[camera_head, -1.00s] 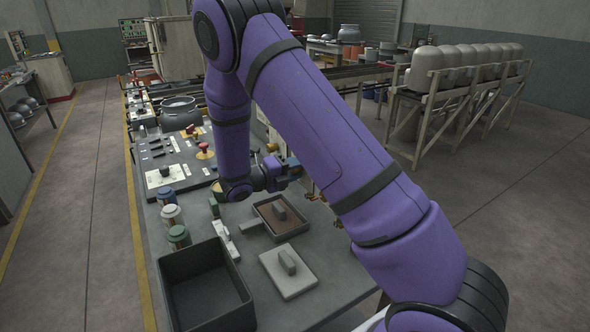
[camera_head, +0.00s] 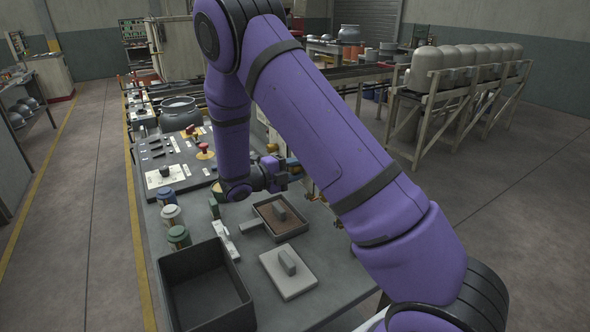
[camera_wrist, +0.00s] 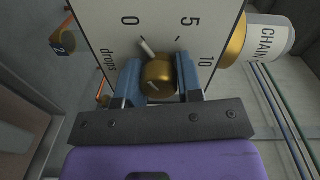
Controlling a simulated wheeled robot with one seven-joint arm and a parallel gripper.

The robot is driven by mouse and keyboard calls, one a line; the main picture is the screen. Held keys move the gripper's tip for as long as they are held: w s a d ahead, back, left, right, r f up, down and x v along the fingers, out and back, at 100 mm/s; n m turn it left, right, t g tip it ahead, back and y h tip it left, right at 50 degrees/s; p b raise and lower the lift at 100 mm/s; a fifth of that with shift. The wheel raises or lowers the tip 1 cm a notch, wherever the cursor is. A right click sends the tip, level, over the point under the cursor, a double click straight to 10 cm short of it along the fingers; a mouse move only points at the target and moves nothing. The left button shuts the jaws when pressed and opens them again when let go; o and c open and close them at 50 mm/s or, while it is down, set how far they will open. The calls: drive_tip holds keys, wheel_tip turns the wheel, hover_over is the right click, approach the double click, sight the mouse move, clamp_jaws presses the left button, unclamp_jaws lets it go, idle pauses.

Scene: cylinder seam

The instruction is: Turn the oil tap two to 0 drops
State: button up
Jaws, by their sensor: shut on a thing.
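In the wrist view a brass tap knob (camera_wrist: 158,76) stands in front of a white dial plate (camera_wrist: 105,22) marked 0, 5, 10 and "drops". A pale pointer (camera_wrist: 147,48) sticks out above the knob and leans up and left, close to the 0 and slightly on its 5 side. My gripper (camera_wrist: 160,68) is shut on the knob, one blue finger on each side. In the head view my gripper (camera_head: 284,175) is at the bench's right side, and the knob cannot be made out there.
A brass part (camera_wrist: 237,45) and a white container labelled "CHAIN" (camera_wrist: 268,40) are right of the dial. On the bench are a black bin (camera_head: 203,250), a brown-filled tray (camera_head: 264,227), a grey plate with a handle (camera_head: 290,290) and several jars (camera_head: 171,216).

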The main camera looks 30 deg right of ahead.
drive_tip(key=shift+a, duration=0.1)
drive_tip(key=o, duration=0.9)
drive_tip(key=a, duration=1)
drive_tip(key=shift+w+a+r, duration=0.15)
drive_tip(key=shift+w+a, duration=0.05)
drive_tip(key=shift+a, duration=0.15)
